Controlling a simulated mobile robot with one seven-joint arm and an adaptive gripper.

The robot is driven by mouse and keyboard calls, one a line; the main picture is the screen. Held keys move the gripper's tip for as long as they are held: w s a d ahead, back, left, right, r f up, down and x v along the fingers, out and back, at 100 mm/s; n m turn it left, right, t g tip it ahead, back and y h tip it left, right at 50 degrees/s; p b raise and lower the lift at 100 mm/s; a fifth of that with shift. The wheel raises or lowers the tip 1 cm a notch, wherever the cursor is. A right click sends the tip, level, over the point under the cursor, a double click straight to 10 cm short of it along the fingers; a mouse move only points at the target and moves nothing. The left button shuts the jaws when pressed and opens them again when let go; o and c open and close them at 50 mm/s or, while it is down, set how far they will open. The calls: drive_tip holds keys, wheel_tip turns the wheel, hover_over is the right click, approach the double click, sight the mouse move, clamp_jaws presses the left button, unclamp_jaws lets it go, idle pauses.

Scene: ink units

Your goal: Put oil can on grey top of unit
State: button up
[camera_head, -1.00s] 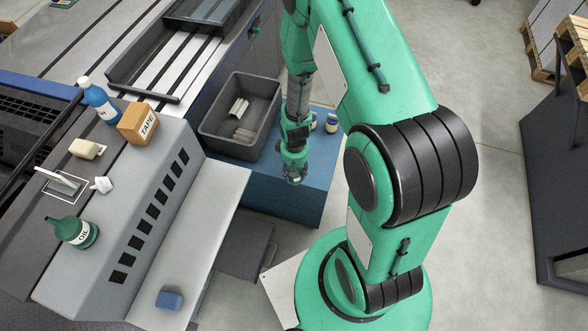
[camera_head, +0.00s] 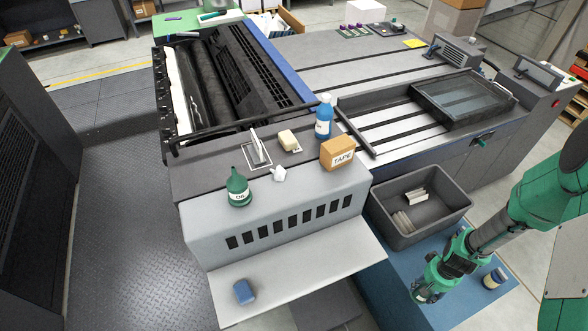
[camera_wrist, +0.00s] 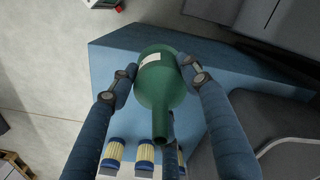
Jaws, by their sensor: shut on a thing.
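My gripper (camera_head: 432,284) is at the lower right of the head view, over the blue cabinet. In the head view the held can is hard to tell from my green gripper. Another green can labelled OIL (camera_head: 238,188) stands upright on the grey top of the unit (camera_head: 213,208), at its left part.
On the unit's top stand a TAPE box (camera_head: 338,152), a blue bottle (camera_head: 324,117), a cream block (camera_head: 288,139) and a crumpled white piece (camera_head: 278,174). A blue block (camera_head: 244,291) lies on the lower shelf (camera_head: 310,268).

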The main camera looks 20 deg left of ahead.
wheel_tip(320, 180, up, 50)
drive_tip(key=w+a+r+n+p, duration=0.25)
drive_tip(key=w+a, duration=0.35)
drive_tip(key=a, duration=0.3)
drive_tip(key=w+a+r+n+p, duration=0.1)
drive_tip(key=w+a+n+p, duration=0.25)
drive_tip(key=w+a, duration=0.35)
drive_tip(key=w+a+r+n+p, duration=0.1)
drive_tip(key=a+n+p, duration=0.15)
drive_tip(key=a, duration=0.95)
drive_tip(key=w+a+n+p, duration=0.2)
drive_tip(key=a+p, duration=0.1)
drive_tip(key=a, duration=0.9)
drive_tip(key=s+a+f+n+p, duration=0.1)
drive_tip(key=s+a+n+p, duration=0.2)
drive_tip(key=a, duration=0.9)
drive_tip(key=s+a+f+n+p, duration=0.1)
drive_tip(key=s+a+n+p, duration=0.25)
drive_tip(key=a, duration=0.95)
drive_tip(key=s+a+f+n+p, duration=0.3)
drive_tip(key=s+a, duration=0.7)
drive_tip(key=a, duration=0.5)
drive_tip(key=shift+s+a+f, duration=0.15)
drive_tip(key=shift+f, duration=1.1)
drive_tip(key=shift+s+a+f, duration=0.1)
drive_tip(key=shift+f, duration=1.1)
wheel_tip(320, 180, down, 6)
drive_tip(key=shift+p, duration=0.4)
